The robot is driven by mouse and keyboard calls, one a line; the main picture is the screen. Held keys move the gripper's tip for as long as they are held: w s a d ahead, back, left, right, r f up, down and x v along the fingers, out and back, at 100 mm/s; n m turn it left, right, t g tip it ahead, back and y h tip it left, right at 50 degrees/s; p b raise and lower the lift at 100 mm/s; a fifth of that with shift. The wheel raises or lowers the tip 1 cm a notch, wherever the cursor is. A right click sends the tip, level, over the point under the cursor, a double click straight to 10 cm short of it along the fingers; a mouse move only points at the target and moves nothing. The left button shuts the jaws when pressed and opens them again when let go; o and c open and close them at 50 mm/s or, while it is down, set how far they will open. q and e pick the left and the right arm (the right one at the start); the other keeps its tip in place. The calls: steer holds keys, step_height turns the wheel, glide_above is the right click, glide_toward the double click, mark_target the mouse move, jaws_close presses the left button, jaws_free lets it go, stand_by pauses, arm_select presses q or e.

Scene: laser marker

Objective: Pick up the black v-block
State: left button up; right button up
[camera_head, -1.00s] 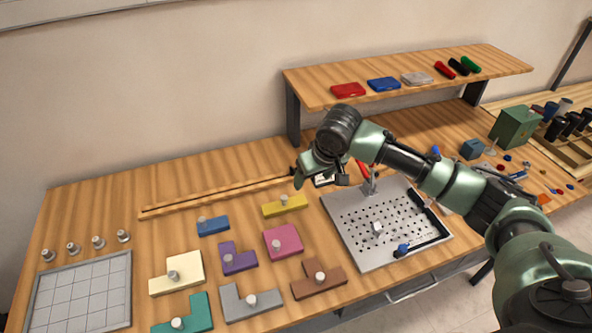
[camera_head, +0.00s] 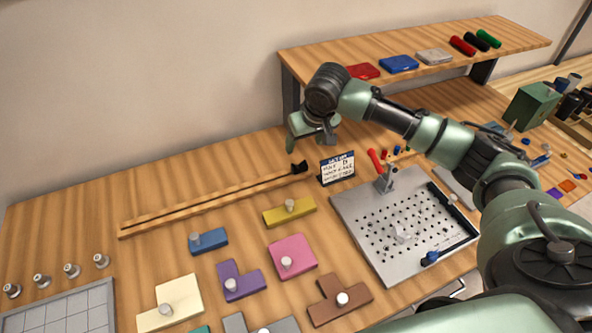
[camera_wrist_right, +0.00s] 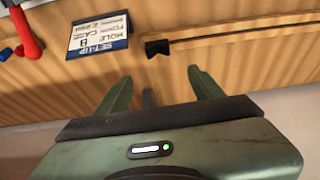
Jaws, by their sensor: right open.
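The black v-block (camera_head: 299,168) is a small dark notched block at the right end of the long wooden rail on the table. It also shows in the right wrist view (camera_wrist_right: 157,48), beyond the fingers and roughly in line with the gap between them. My right gripper (camera_head: 325,138) is above the back of the table, behind the block in the head view. In the right wrist view its two green fingers (camera_wrist_right: 160,88) are spread apart with nothing between them. My left gripper is not in view.
A sign (camera_head: 337,168) stands just right of the block. A perforated plate (camera_head: 390,245) with a red-handled clamp (camera_head: 376,162) is further right. Several knobbed puzzle pieces, such as the pink one (camera_head: 293,255), lie in front. A raised shelf (camera_head: 310,65) is behind.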

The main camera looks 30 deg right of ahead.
mark_target(299, 167)
steer(key=x, duration=0.4)
steer(key=s+b+x, duration=0.1)
steer(key=x, duration=0.6)
steer(key=shift+s+d+f, duration=0.1)
steer(key=shift+f, duration=0.45)
steer(key=c, duration=1.4)
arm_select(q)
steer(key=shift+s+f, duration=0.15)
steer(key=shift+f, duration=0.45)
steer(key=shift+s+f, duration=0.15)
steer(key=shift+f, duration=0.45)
arm_select(e)
steer(key=shift+c, duration=0.3)
steer(key=shift+r, duration=0.1)
